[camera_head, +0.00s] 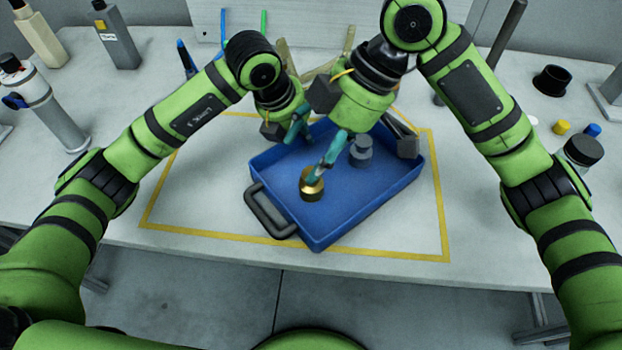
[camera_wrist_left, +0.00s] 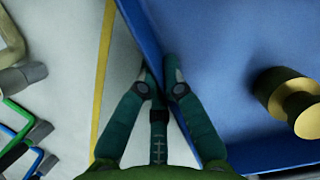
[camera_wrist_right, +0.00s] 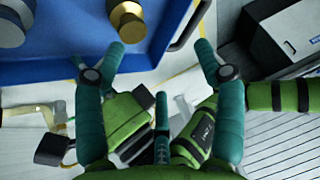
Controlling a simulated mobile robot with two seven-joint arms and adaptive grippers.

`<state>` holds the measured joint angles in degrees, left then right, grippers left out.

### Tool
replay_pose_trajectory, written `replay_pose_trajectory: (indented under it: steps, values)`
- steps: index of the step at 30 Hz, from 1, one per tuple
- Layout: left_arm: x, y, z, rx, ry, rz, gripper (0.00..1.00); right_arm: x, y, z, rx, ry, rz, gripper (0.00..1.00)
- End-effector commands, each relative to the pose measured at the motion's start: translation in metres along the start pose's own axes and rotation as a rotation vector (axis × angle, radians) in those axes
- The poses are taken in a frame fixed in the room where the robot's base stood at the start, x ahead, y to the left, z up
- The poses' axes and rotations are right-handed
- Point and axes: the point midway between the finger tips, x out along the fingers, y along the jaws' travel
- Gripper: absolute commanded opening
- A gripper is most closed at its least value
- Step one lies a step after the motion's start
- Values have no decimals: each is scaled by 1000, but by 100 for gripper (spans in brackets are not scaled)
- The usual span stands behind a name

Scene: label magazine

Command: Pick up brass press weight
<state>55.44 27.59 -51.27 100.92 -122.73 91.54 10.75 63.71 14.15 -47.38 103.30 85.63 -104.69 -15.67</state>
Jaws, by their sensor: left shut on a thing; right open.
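The brass press weight (camera_head: 312,186) stands in the blue tray (camera_head: 335,226), near its front left side. It also shows in the left wrist view (camera_wrist_left: 296,103) and the right wrist view (camera_wrist_right: 126,22). My right gripper (camera_head: 323,168) is open, and a teal finger overlaps the weight's top in the head view. In the right wrist view the open fingers (camera_wrist_right: 160,52) have nothing between them, and the weight lies beyond the left fingertip. My left gripper (camera_head: 297,128) is shut on the tray's wall at the back left; the left wrist view shows its fingers (camera_wrist_left: 163,80) on the rim.
A grey weight (camera_head: 361,152) stands in the tray behind the brass one. The tray's dark handle (camera_head: 268,212) faces front left. Yellow tape (camera_head: 200,236) outlines the area around the tray. Bottles stand at the left, a dark-lidded jar (camera_head: 581,152) at the right.

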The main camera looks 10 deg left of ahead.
Motion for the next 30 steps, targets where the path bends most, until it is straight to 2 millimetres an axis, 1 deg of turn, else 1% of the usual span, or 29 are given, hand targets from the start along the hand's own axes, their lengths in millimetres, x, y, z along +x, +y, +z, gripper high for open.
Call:
replay_pose_trajectory:
  steps: [1,6,9,12,14,17,21,24,30]
  values:
    - [-1,1,1,0,-4,2,0,-2,0,-8,-1,-74,13,70]
    - [-1,1,1,-1,-4,2,0,-8,3,-16,41,-297,72,70]
    - [-1,1,1,-1,-4,2,0,-12,6,-17,65,-387,110,70]
    - [-1,1,1,-1,-4,2,0,-15,8,-17,83,-439,137,70]
    - [-1,1,1,-1,-4,2,0,-14,8,-16,89,-457,145,70]
    - [-1,1,1,-1,-4,2,0,-4,10,-10,95,-469,149,70]
    - [-1,1,1,-1,-5,2,0,17,12,1,94,-468,147,70]
    - [-1,1,1,-1,-5,2,0,29,14,7,93,-466,148,70]
    - [-1,1,1,-1,-5,2,0,42,16,14,93,-465,149,70]
